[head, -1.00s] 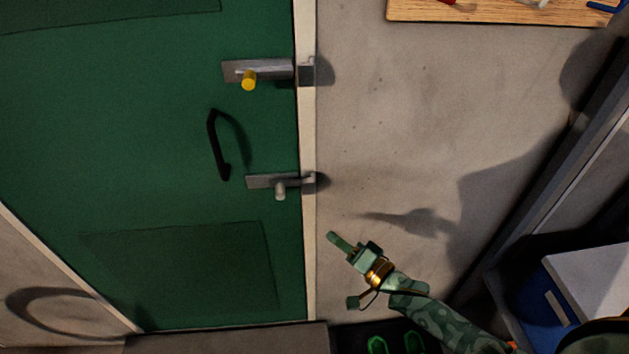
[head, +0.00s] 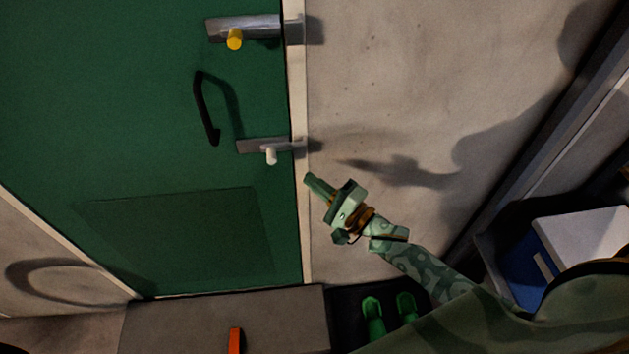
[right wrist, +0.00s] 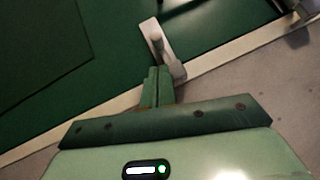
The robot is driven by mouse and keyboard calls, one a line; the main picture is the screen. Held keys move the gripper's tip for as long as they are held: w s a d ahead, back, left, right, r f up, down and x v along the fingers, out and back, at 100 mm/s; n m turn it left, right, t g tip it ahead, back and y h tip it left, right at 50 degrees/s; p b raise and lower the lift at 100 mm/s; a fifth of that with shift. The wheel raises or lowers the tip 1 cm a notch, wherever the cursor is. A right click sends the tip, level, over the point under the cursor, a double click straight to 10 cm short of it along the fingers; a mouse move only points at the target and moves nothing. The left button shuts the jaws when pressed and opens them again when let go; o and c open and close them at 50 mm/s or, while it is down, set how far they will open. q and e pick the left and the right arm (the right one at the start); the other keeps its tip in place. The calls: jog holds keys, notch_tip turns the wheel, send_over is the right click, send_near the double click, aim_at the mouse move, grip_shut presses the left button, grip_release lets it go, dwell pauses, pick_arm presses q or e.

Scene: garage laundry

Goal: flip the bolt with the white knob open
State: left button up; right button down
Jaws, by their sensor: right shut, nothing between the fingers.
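The lower bolt with the white knob (head: 271,156) sits on the right edge of the green door (head: 150,130). Its grey plate (head: 258,146) reaches the pale door frame, and the knob hangs downward in the head view. My right gripper (head: 318,186) is shut and empty, in front of the wall just right of the frame, below and right of the knob. In the right wrist view the bolt (right wrist: 161,48) lies just beyond the shut fingertips (right wrist: 158,75); I cannot tell whether they touch it. My left gripper is not in view.
An upper bolt with a yellow knob (head: 235,40) and a black door handle (head: 206,110) are on the same door. A grey step (head: 180,325) lies below it, with an orange object (head: 235,340) in front. A blue-and-white box (head: 580,245) stands at the right.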

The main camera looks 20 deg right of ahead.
aim_at(271, 149)
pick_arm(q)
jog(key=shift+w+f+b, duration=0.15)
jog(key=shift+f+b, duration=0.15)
pick_arm(e)
jog(key=x, duration=0.7)
jog(key=shift+w, duration=0.15)
jog(key=shift+a, duration=0.15)
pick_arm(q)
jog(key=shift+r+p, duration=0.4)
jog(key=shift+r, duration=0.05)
pick_arm(e)
jog(key=a, duration=0.3)
jog(key=shift+w+a, duration=0.15)
jog(key=shift+w, duration=0.25)
